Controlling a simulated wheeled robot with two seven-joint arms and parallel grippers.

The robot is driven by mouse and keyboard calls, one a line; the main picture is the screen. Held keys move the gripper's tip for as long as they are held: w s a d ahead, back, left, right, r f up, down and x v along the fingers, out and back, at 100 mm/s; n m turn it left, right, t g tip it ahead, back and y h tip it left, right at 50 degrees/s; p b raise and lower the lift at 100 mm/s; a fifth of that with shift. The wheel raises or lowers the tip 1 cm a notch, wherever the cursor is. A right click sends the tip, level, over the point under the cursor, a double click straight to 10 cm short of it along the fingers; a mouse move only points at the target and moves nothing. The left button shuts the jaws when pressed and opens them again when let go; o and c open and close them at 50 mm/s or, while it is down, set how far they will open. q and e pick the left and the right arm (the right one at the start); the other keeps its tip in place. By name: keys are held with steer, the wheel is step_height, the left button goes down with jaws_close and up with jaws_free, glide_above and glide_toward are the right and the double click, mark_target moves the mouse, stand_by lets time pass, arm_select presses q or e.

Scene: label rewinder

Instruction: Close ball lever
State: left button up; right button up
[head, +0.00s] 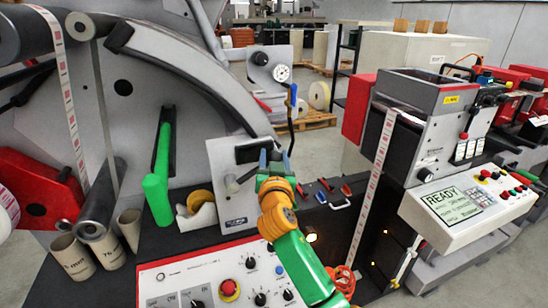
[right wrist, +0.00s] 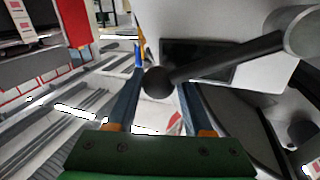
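The ball lever (right wrist: 225,60) has a dark arm ending in a round black ball (right wrist: 158,82). It runs from a grey pivot at the upper right of the right wrist view. In the head view its grey pivot (head: 231,184) shows on the pale panel, and the ball end is hidden or too small to tell. My right gripper (head: 274,158) is at the panel's right side, at the lever's free end. In the right wrist view its blue fingers (right wrist: 160,75) are apart, with the ball between them in the picture. I cannot tell whether they touch it. My left gripper is not in view.
A green handle (head: 158,185) stands left of the panel. A control panel (head: 215,278) with knobs and a red button lies below. A blue-tipped lever (head: 293,95) rises close behind my right gripper. A label printer with a READY display (head: 455,203) stands at right.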

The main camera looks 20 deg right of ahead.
jaws_close()
steer(key=shift+f, duration=0.2)
stand_by(0.8)
